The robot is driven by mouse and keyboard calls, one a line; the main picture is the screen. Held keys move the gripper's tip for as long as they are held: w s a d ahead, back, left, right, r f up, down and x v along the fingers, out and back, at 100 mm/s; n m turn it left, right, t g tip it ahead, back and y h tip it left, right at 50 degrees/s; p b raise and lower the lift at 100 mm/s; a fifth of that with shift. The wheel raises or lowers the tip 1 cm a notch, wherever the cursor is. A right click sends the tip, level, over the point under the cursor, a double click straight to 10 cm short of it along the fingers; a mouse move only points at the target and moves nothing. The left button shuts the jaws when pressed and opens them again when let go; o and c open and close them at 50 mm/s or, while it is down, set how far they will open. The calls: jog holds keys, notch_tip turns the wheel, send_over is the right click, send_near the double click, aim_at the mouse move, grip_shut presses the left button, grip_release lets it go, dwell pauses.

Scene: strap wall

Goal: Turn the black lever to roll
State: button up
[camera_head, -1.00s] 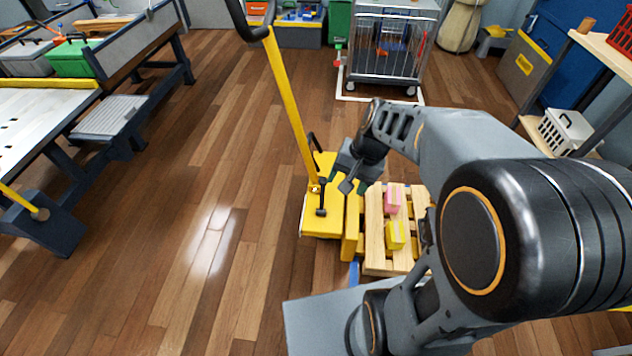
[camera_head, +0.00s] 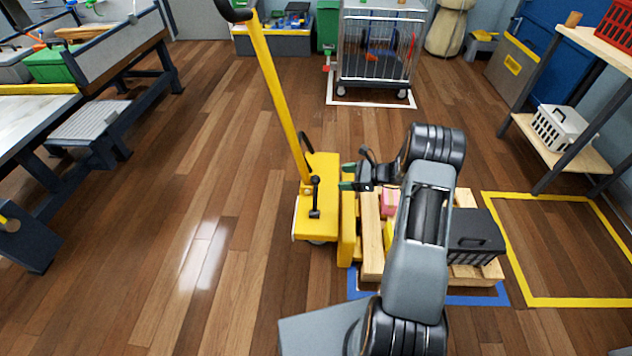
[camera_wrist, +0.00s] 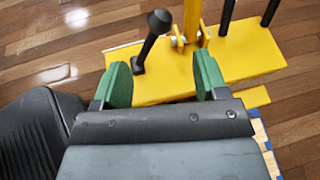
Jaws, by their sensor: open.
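The yellow pallet jack (camera_head: 322,170) stands on the wooden floor, and its yellow body also shows in the wrist view (camera_wrist: 232,50). The black lever (camera_head: 315,196) rises from the jack's top with a round knob at its upper end. In the wrist view the lever (camera_wrist: 149,42) leans up and right, just beyond my finger tips and between their lines. My gripper (camera_head: 347,177) has green finger pads and is open and empty, to the right of the lever. In the wrist view my gripper (camera_wrist: 163,78) shows a wide gap. No contact with the lever is visible.
A wooden pallet (camera_head: 372,245) with small boxes and a dark crate (camera_head: 474,238) sits right of the jack, partly behind my arm. The jack's yellow handle (camera_head: 277,85) rises to the left. A wire cage cart (camera_head: 375,50) stands behind. The floor left of the jack is clear.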

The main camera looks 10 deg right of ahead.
aim_at(320, 179)
jog(key=b+x, duration=0.3)
jog(key=x, duration=0.8)
jog(key=shift+w+a+f, duration=0.1)
jog(key=shift+a+f, duration=0.1)
jog(key=shift+a, duration=0.1)
